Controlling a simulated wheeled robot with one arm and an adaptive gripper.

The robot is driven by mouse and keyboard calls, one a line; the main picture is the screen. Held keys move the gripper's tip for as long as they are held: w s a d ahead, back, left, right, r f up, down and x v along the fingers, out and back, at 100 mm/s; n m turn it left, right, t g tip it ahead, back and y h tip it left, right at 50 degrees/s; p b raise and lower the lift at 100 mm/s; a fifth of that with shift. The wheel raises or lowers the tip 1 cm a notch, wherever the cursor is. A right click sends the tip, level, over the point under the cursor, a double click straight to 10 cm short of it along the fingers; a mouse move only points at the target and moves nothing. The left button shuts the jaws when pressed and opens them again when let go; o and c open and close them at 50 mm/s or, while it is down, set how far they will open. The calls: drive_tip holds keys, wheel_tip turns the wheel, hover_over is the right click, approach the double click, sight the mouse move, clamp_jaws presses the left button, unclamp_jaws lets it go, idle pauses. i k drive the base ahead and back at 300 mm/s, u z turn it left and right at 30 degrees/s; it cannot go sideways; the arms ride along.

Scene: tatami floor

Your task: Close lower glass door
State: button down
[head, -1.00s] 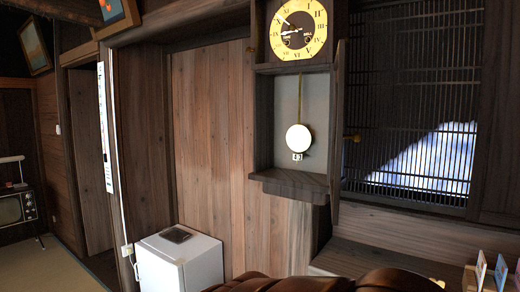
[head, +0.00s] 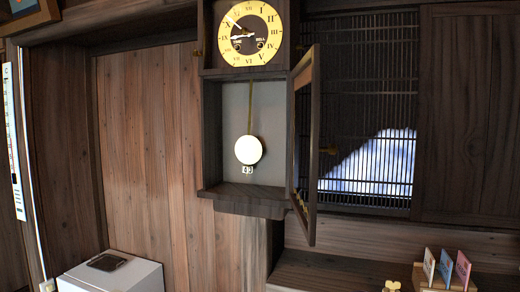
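A tall wooden wall clock (head: 209,135) hangs in the middle of the head view, with a round yellow dial (head: 250,34) on top. Below the dial is an open case with a white pendulum disc (head: 248,150). The lower glass door (head: 305,140) is hinged on the case's right side and stands open, swung out and seen almost edge-on.
A white box-like appliance (head: 125,277) with a dark item on top stands at the lower left. A wooden holder with upright cards (head: 445,268) is at the lower right. A dark lattice window (head: 365,110) lies behind the door. The space before the clock looks clear.

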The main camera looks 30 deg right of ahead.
sight(308, 70)
drive_tip(key=u, duration=1.7)
drive_tip(key=k, duration=1.1)
drive_tip(key=z, duration=0.7)
